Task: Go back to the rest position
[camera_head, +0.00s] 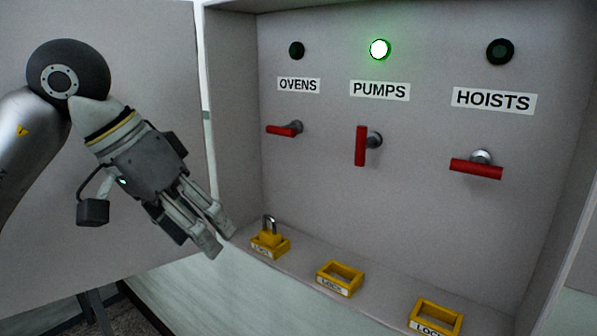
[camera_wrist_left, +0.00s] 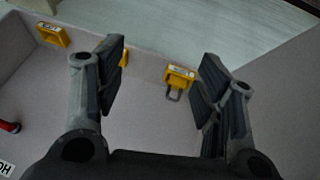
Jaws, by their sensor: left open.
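My left gripper (camera_head: 221,241) hangs in front of the open cabinet's left edge, fingers pointing down and right. Its two fingers are apart with nothing between them that they touch; they also show in the left wrist view (camera_wrist_left: 160,75). A yellow padlock with a grey shackle (camera_head: 269,237) sits upright in the left yellow holder on the cabinet's ledge, apart from the gripper. The padlock's shackle (camera_wrist_left: 173,95) shows between the fingers in the left wrist view, beyond them. My right gripper is not in view.
The OVENS handle (camera_head: 285,130) and HOISTS handle (camera_head: 476,169) lie roughly horizontal; the PUMPS handle (camera_head: 361,146) is vertical below a lit green lamp (camera_head: 380,49). The middle holder (camera_head: 340,279) and right holder (camera_head: 436,318) are empty. The cabinet door (camera_head: 170,60) stands behind my left arm.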

